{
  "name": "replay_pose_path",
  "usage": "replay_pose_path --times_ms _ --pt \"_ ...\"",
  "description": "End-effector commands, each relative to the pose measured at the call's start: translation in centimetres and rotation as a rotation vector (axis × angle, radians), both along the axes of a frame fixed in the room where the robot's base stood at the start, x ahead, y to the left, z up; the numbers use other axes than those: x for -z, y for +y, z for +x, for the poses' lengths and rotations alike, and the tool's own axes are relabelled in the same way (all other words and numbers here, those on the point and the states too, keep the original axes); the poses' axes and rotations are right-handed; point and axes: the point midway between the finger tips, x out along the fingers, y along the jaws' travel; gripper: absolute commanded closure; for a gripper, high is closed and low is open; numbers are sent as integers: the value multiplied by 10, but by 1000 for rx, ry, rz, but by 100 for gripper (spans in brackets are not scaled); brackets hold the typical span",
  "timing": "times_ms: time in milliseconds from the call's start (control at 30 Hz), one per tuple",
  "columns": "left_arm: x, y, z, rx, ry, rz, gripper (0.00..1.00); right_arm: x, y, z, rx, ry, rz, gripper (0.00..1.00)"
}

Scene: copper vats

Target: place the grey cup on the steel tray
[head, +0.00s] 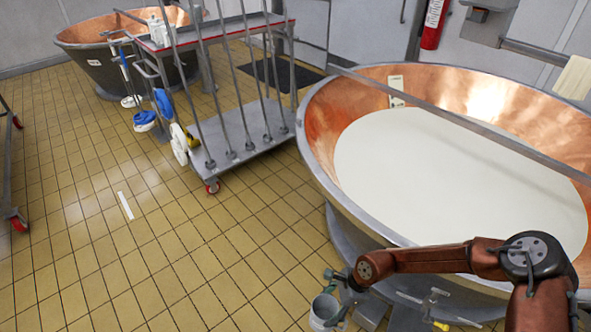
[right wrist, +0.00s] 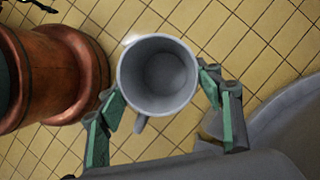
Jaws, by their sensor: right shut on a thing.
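The grey cup (head: 323,311) is at the bottom of the head view, held above the tiled floor beside the large copper vat. My right gripper (head: 338,292) is shut on it. In the right wrist view the cup (right wrist: 158,76) sits between the green fingers of the gripper (right wrist: 162,95), its open mouth facing the camera. It looks empty, and its handle points toward the bottom of the picture. I cannot clearly make out a steel tray in either view. My left gripper is not in view.
The copper vat (head: 320,110) full of white liquid fills the right side. A wheeled trolley with upright bars (head: 245,148) stands left of it. Behind are a red-edged table (head: 215,32) and another vat (head: 85,60). The floor (head: 150,260) at the left front is mostly clear.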

Motion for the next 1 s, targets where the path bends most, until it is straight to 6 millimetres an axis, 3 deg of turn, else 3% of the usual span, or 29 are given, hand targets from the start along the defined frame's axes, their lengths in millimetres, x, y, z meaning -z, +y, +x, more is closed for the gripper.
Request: replay_pose_path --times_ms 100,233,500,800,1000 --pt "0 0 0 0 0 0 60 -28 9 -16 -251 -1 6 81" --pt "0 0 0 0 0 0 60 -57 5 -36 -567 -1 4 81" --pt "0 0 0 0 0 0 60 -113 -48 -61 -1159 -1 -2 81" --pt "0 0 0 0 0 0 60 -164 -107 -59 -1497 2 -4 81" --pt "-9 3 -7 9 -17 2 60 -192 -107 -75 -1507 -3 -7 81"
